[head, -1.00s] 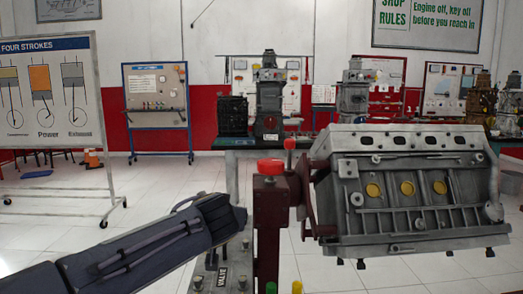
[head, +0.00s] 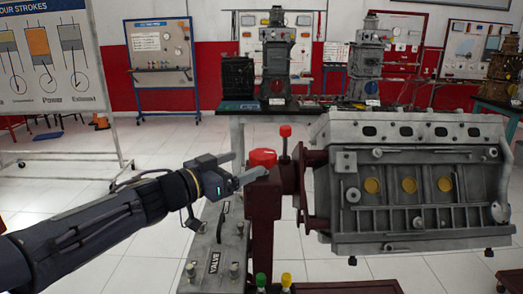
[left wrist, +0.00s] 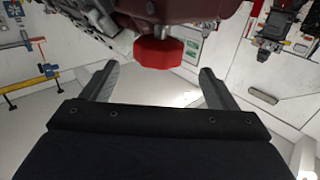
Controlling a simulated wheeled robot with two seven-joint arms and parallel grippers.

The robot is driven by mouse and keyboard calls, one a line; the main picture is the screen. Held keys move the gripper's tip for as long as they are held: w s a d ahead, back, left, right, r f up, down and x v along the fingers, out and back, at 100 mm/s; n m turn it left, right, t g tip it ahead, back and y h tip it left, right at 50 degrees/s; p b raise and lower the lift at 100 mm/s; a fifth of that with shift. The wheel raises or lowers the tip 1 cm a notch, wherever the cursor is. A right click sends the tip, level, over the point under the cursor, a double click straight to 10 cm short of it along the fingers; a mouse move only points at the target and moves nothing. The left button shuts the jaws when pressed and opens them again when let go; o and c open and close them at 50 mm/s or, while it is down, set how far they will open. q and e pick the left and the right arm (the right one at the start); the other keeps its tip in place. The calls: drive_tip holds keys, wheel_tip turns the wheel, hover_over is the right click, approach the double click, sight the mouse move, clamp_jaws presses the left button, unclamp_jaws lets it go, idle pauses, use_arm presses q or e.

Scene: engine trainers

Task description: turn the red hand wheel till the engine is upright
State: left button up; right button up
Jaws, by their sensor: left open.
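The red hand wheel (head: 262,157) sits on top of the dark red stand post (head: 262,220). It also shows in the left wrist view (left wrist: 158,52), beyond and between my fingertips. The grey engine block (head: 405,190) hangs right of the post on a dark red bracket, with yellow round plugs on its side. I cannot tell its exact tilt. My left gripper (head: 248,166) is open and empty, just left of the wheel, with one finger near its lower edge; contact is unclear. It also shows in the left wrist view (left wrist: 155,85). My right gripper is out of view.
A red-topped lever (head: 285,142) stands right behind the wheel. A grey valve panel (head: 215,245) lies below my left gripper. Green and yellow knobs (head: 273,281) are at the bottom. A bench (head: 300,108) with other engines stands behind. Open floor lies at left.

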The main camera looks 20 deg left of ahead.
sight(264, 155)
use_arm(q)
drive_tip(key=b+x, duration=0.1)
drive_tip(key=x, duration=0.6)
drive_tip(key=shift+f+b, duration=0.1)
drive_tip(key=shift+b, duration=0.2)
drive_tip(key=shift+w+d, duration=0.2)
drive_tip(key=shift+w, duration=0.05)
drive_tip(key=shift+c, duration=0.4)
